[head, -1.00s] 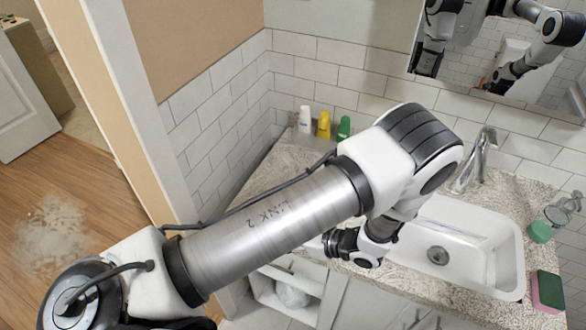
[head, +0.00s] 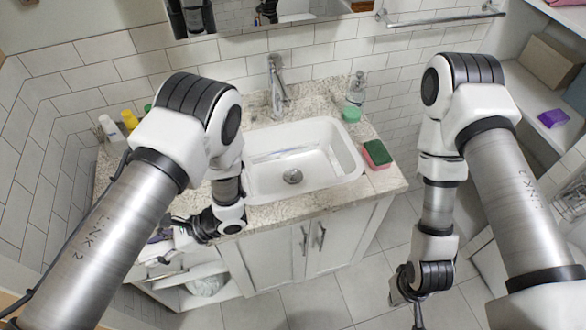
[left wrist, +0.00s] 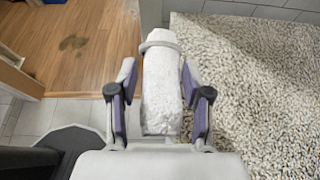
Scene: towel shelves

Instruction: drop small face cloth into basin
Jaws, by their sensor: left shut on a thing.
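The small face cloth (left wrist: 162,95) is a white, rolled, fuzzy bundle in the left wrist view. It lies between the purple-padded fingers of my left gripper (left wrist: 160,100), which is shut on it. In the head view my left gripper (head: 158,248) is at the front left edge of the counter, left of the basin, and the cloth is hard to make out there. The white basin (head: 325,160) is set in the counter and looks empty, with a drain in its floor. My right gripper (head: 412,312) hangs low at the bottom right, and its fingers are unclear.
The speckled counter (head: 245,215) surrounds the basin. A faucet (head: 277,85) stands behind it. A sponge (head: 377,154), a green item (head: 351,114) and a soap bottle (head: 356,88) are at its right. Bottles (head: 130,120) stand at the back left. Shelves (head: 560,125) are at the right.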

